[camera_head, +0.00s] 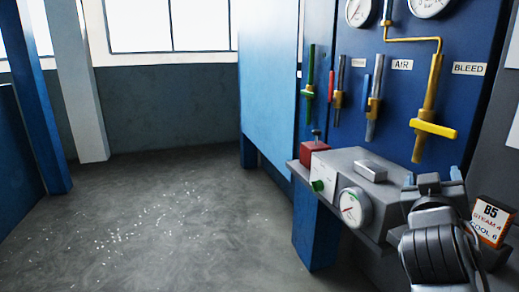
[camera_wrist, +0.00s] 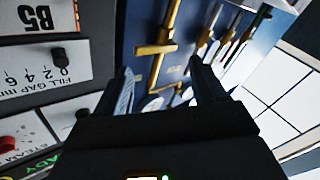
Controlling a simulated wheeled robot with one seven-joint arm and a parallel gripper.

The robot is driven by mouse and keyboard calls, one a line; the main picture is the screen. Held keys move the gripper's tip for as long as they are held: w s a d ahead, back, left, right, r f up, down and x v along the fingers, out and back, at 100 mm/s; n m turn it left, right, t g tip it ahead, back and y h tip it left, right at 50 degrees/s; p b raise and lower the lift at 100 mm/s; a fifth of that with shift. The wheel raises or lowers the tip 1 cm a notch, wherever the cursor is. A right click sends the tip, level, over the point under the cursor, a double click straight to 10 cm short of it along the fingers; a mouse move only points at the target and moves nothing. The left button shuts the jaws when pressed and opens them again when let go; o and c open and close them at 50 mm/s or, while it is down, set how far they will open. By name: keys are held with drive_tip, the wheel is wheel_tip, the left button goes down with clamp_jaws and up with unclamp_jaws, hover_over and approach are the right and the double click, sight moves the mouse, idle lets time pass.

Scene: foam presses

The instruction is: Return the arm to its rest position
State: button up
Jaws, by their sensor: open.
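My arm shows at the lower right of the head view, folded close in front of the grey press shelf. My gripper (camera_head: 432,180) is at its far end, pointing toward the blue panel with its pipes. In the wrist view, the two dark fingers of my gripper (camera_wrist: 162,70) stand apart with nothing between them. Beyond them are the blue panel (camera_wrist: 178,62) and a brass valve pipe (camera_wrist: 165,35). I cannot tell the exact gap from the fingers to the panel; no contact shows.
A grey box with a dial gauge (camera_head: 354,207) and a green button sits on the shelf, beside a red block (camera_head: 314,152). A yellow valve handle (camera_head: 433,129) projects above. Open floor (camera_head: 170,220) lies left.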

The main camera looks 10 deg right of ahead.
drive_tip(key=s+a+f+n+t+y, duration=0.1)
drive_tip(key=s+a+f+n+y, duration=0.2)
drive_tip(key=s+a+f+y, duration=0.35)
drive_tip(key=s+a+f+n+t+y, duration=0.1)
drive_tip(key=s+a+f+n+y, duration=0.2)
drive_tip(key=s+a+f, duration=0.6)
drive_tip(key=s+a+m+y, duration=0.1)
drive_tip(key=s+a, duration=0.1)
drive_tip(key=s, duration=1)
drive_tip(key=s+a+f+m+y, duration=0.1)
drive_tip(key=s+a+y, duration=0.1)
drive_tip(key=s, duration=1.1)
drive_tip(key=shift+a+g+p, duration=0.3)
drive_tip(key=shift+a+p, duration=0.05)
drive_tip(key=shift+p, duration=0.1)
